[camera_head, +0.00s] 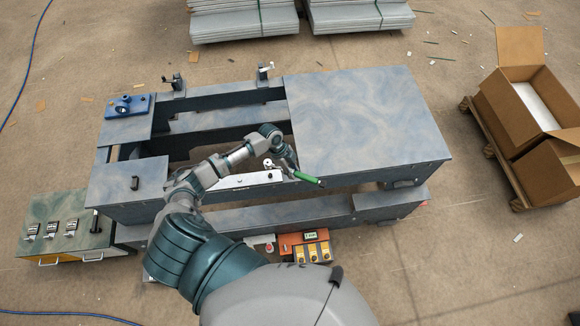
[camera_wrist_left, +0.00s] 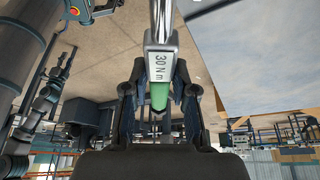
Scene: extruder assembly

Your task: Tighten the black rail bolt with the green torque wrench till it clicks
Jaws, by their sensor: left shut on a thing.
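My left gripper (camera_head: 287,163) is over the machine frame, beside the edge of the large flat plate. It is shut on the green torque wrench (camera_head: 307,179), whose green handle sticks out to the lower right. In the left wrist view the wrench (camera_wrist_left: 162,68) lies between the two fingers (camera_wrist_left: 160,88), with a "30 N m" label and a metal shaft running up out of the picture. A pale rail plate (camera_head: 245,181) lies just left of the gripper with small dark spots on it. I cannot tell which is the black rail bolt, or whether the wrench head touches it. My right gripper is out of view.
The large flat plate (camera_head: 360,115) covers the frame's right side. A blue fixture (camera_head: 128,106) sits at the back left. Open cartons (camera_head: 525,100) stand on the right.

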